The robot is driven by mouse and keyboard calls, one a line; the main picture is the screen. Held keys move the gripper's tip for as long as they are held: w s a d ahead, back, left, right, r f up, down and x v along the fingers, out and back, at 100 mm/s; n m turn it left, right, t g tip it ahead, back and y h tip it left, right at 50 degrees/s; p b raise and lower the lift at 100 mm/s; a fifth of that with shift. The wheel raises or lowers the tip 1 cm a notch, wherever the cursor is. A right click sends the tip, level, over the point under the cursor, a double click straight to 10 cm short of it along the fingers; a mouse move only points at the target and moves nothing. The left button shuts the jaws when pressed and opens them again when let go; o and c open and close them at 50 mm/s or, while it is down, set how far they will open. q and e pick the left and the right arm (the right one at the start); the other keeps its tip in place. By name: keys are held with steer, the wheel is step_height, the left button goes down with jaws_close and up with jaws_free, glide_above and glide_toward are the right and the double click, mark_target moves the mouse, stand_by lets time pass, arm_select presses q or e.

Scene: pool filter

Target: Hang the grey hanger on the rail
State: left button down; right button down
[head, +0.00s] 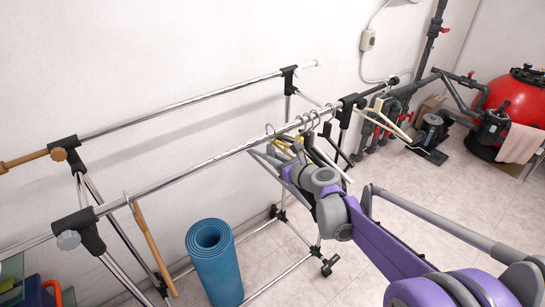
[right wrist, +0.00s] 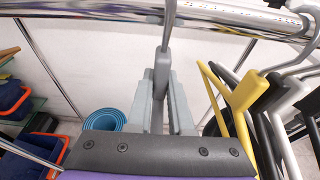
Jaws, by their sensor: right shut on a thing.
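The grey hanger (right wrist: 161,72) is upright between the fingers of my right gripper (right wrist: 163,85), which is shut on it just below the hook. In the right wrist view its stem runs up across the chrome rail (right wrist: 80,12); the top of the hook is out of frame. In the head view the grey hanger (head: 262,158) is partly hidden by my right gripper (head: 288,170), and its hook (head: 270,129) shows at the front rail (head: 200,166). I cannot tell whether the hook bears on the rail. My left gripper is not in view.
Yellow, black and white hangers (right wrist: 238,95) hang close to the right of my gripper. A wooden hanger (head: 147,235) hangs further left on the front rail. A rolled blue mat (head: 213,260) stands below. The rail between wooden and grey hangers is clear.

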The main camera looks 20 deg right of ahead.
steer(key=shift+w+f, duration=0.1)
steer(key=shift+f, duration=0.15)
steer(key=shift+w+a+f+b, duration=0.1)
steer(key=shift+w+f+b, duration=0.1)
steer(key=shift+f+b, duration=0.2)
steer(key=shift+s+f, duration=0.15)
steer(key=shift+f, duration=0.15)
stand_by(0.5)
steer(key=c, duration=0.7)
jaws_free()
steer(key=shift+c, duration=0.2)
step_height(320, 180, up, 3)
glide_above(294, 187)
steer(key=shift+f+b, duration=0.15)
steer(key=shift+b, duration=0.2)
